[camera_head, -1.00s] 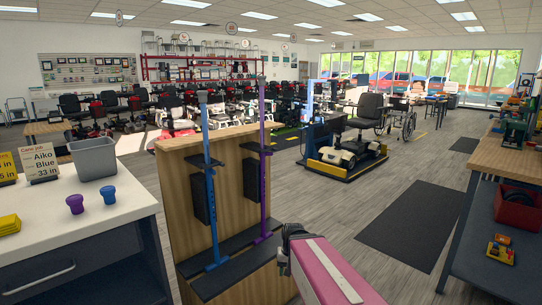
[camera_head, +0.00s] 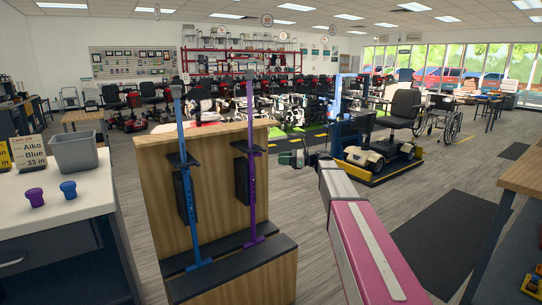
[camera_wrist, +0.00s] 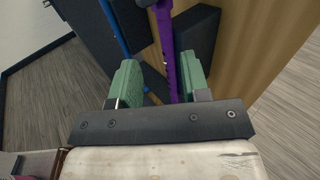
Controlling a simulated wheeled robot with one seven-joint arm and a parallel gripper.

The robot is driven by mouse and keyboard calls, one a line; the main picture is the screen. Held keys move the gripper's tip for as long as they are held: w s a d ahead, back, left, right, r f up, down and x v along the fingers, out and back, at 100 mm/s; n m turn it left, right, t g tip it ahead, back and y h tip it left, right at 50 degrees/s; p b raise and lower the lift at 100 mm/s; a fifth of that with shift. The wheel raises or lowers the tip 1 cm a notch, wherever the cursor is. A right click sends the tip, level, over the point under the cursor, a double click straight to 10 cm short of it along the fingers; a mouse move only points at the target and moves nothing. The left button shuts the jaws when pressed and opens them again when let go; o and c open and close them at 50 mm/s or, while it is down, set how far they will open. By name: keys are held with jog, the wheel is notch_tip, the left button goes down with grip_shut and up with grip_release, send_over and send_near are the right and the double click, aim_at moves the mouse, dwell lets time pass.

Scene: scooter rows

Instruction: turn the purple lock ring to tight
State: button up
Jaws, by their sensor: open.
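A purple pole (camera_head: 251,195) stands upright on the right side of a wooden stand, with a dark bracket (camera_head: 243,147) partway up. I cannot make out its lock ring clearly at this size. In the wrist view the purple pole (camera_wrist: 165,45) shows between my finger tips. My gripper (camera_head: 293,158) has green fingers and is to the right of the purple pole, apart from it, at about bracket height. In the wrist view my gripper (camera_wrist: 158,75) is open with nothing held.
A blue pole (camera_head: 189,215) stands left of the purple one on the wooden stand (camera_head: 155,170).

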aim_at(260, 155)
jog(key=a, duration=0.3)
jog(key=w+a, duration=0.1)
jog(key=a, duration=0.6)
jog(key=shift+w+a+r, duration=0.2)
jog(key=shift+r, duration=0.2)
grip_shut()
